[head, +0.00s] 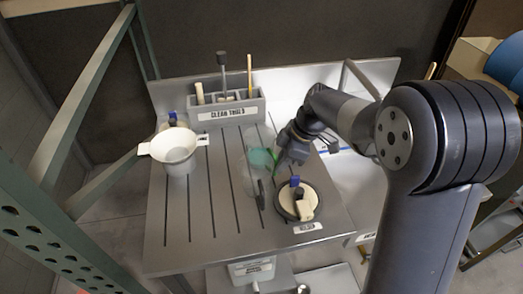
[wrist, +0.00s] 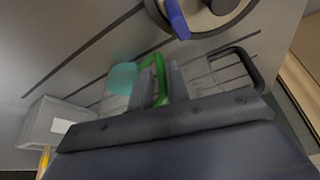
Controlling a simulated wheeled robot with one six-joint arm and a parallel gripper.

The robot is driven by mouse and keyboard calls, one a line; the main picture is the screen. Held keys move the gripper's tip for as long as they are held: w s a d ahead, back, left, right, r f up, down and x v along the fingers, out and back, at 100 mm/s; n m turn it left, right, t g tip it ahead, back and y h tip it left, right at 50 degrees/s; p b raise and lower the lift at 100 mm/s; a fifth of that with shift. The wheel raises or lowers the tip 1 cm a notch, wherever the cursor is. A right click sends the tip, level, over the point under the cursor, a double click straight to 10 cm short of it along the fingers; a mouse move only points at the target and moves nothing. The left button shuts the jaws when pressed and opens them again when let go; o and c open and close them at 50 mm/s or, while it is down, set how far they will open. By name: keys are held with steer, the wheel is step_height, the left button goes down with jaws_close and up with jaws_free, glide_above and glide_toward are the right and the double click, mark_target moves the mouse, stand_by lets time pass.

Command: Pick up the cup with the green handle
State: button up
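The cup with the green handle (head: 262,158) is clear with teal contents and stands on the slotted grey table in the head view. In the wrist view its green handle (wrist: 158,72) and teal contents (wrist: 122,77) show left of centre. My gripper (head: 279,162) is down at the cup's handle side. In the wrist view grey finger parts of my gripper (wrist: 161,88) lie on both sides of the green handle, very close to it. I cannot tell whether they press on it. The cup's lower part is hard to see.
A clear cup with a black handle (wrist: 243,62) stands close beside, nearer the front in the head view. A round dark-rimmed scale or dish (head: 284,207) with a blue-tipped item is at the front right. A white bowl (head: 176,148) and a grey tool holder (head: 228,111) stand farther left and back.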

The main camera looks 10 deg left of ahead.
steer(key=shift+x, duration=1.4)
steer(key=shift+c, duration=0.5)
jaws_close()
